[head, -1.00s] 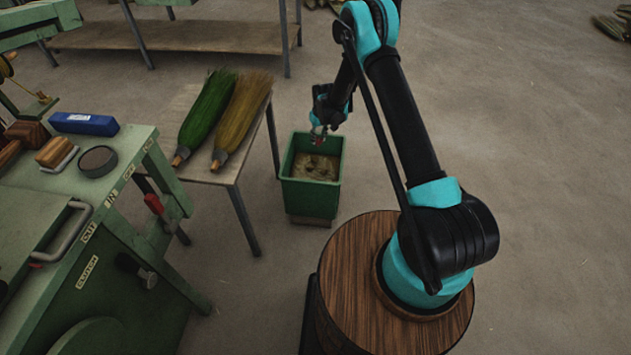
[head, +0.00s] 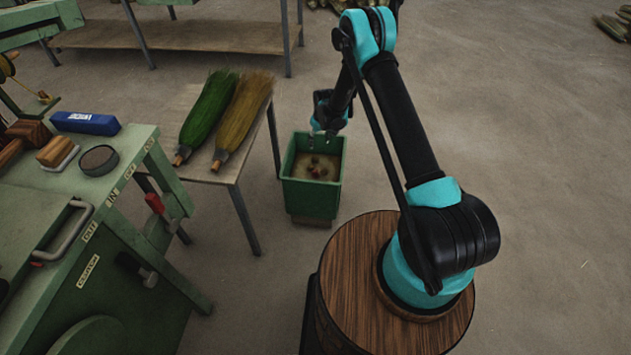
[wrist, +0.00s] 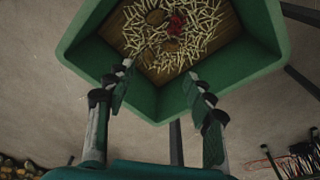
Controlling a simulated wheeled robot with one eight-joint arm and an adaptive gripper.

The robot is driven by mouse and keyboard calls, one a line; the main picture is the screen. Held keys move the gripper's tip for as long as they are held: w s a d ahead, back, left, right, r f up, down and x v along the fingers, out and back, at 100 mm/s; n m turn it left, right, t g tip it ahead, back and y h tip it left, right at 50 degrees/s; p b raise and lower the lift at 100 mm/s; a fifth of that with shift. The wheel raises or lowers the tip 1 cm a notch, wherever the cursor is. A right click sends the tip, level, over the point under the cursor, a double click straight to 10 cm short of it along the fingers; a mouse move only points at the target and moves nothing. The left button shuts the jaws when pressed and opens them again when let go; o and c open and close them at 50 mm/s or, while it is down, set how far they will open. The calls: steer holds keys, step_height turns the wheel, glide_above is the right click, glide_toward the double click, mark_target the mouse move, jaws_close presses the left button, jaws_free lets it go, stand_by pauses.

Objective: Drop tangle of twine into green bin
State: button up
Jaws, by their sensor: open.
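The green bin (head: 310,197) stands on the floor beside the small table. It also fills the top of the wrist view (wrist: 253,60). The red tangle of twine (head: 316,170) lies inside it, and it shows as a small red clump in the wrist view (wrist: 176,22). It rests on pale, short scraps (wrist: 150,45) with a few brown lumps. My gripper (head: 324,133) is over the bin's back right part. In the wrist view my gripper (wrist: 160,92) is open, with nothing between its fingers, and the twine lies beyond the fingertips.
A small table (head: 236,172) with a green broom head (head: 207,110) and a tan one (head: 245,112) stands left of the bin. A green machine (head: 110,245) with a blue box (head: 86,123) is at far left. Open floor (head: 540,180) lies to the right.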

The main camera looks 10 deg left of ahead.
step_height(320, 180, up, 12)
steer(key=s+d, duration=0.1)
steer(key=shift+s, duration=0.25)
stand_by(0.6)
